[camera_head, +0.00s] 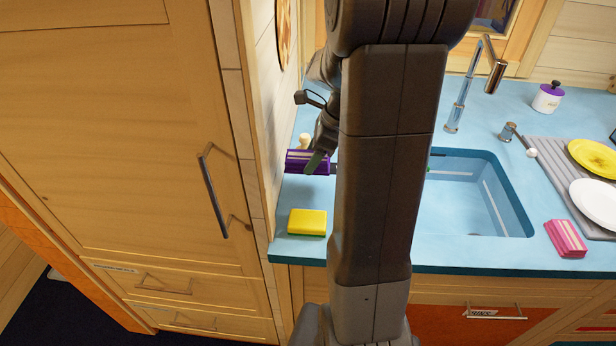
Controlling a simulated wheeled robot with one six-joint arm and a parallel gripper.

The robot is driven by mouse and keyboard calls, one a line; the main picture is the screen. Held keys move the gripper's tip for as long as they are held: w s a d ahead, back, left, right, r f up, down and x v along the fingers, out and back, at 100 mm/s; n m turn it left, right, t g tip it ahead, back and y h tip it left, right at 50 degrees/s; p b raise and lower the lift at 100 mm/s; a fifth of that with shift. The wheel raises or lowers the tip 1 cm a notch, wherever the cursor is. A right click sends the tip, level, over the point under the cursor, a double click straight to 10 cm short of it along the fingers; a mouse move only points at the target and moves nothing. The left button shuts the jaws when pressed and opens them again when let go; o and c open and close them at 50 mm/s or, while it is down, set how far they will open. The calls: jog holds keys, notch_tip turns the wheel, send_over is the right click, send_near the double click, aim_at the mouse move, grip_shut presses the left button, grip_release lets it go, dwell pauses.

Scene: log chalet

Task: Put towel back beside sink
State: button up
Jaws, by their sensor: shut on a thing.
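My gripper (316,163) is at the left end of the blue counter, partly hidden behind my own arm. It is shut on a folded purple towel (296,163) with pale stripes. The towel is close to the wall; I cannot tell whether it touches the counter. The blue sink (475,200) lies to the right, its left part hidden by my arm. A folded pink striped towel (566,239) lies on the counter by the sink's front right corner.
A yellow sponge (307,222) lies on the counter in front of the purple towel. A tap (456,105) stands behind the sink. A drainer with plates (597,160) and a white jar (547,98) are on the right. A tall wooden cabinet (120,130) borders the counter's left.

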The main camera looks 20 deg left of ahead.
aim_at(328, 159)
notch_tip(328, 159, down, 9)
jog(key=shift+r, duration=0.1)
dwell(0.3)
jog(key=shift+s, duration=0.1)
jog(key=shift+f, duration=0.2)
jog(key=o, duration=0.9)
jog(key=v, duration=1.2)
jog(key=shift+r, duration=0.2)
jog(key=shift+f, duration=0.15)
